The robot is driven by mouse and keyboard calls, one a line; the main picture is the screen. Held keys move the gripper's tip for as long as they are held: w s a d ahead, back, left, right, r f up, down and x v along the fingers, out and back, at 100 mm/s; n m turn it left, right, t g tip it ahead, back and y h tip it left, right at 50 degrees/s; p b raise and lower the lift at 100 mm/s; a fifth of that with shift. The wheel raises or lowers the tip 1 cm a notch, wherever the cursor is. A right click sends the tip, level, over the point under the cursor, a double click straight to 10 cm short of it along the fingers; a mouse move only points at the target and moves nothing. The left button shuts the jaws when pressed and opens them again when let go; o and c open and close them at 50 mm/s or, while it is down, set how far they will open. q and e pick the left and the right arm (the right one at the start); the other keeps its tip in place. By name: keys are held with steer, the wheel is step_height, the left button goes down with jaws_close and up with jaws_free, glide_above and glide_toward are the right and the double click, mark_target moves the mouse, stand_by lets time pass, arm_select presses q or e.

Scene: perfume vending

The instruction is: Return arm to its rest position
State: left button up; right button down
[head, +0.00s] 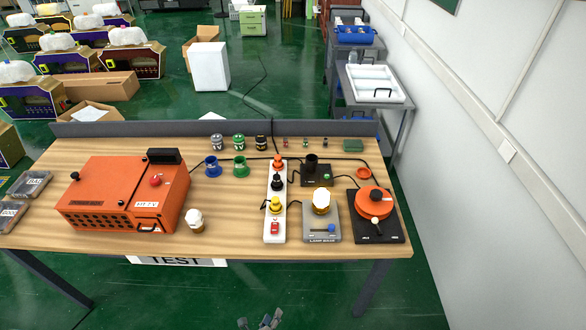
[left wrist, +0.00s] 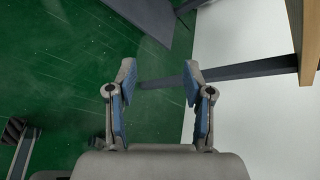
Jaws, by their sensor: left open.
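My left gripper (head: 259,321) shows at the bottom edge of the head view, in front of and below the table's front edge, clear of it. In the left wrist view the same gripper (left wrist: 158,78) has its two fingers apart with nothing between them; green floor and a dark table leg show beyond. The wooden table edge (left wrist: 308,40) is at the upper right of that view. My right gripper is not in either view.
Green floor in front is free. A white wall (head: 500,200) stands at right.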

arm_select(q)
steer(key=s+a+f+n+g+y, duration=0.1)
steer(key=s+a+f+n+g, duration=0.1)
steer(key=s+a+f+n, duration=0.3)
steer(key=s+a+f+n+g+y, duration=0.1)
steer(key=f+n, duration=0.1)
steer(key=f, duration=0.4)
steer(key=s+a+f+n+g, duration=0.2)
steer(key=s+f+n, duration=0.3)
steer(key=s, duration=0.4)
steer(key=s+a+f+n+g+y, duration=0.1)
steer(key=s+a+f+n+g, duration=0.2)
steer(key=s+n, duration=0.5)
steer(key=s+a+f+n+g, duration=0.2)
steer(key=s+a+f+n, duration=0.3)
steer(key=s, duration=0.7)
steer(key=shift+s+f+n+g+y, duration=0.3)
steer(key=shift+f+n+g, duration=0.1)
steer(key=shift+f+n, duration=0.75)
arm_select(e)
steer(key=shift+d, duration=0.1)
arm_select(q)
steer(key=shift+w+a+f, duration=0.1)
steer(key=shift+a+f, duration=0.05)
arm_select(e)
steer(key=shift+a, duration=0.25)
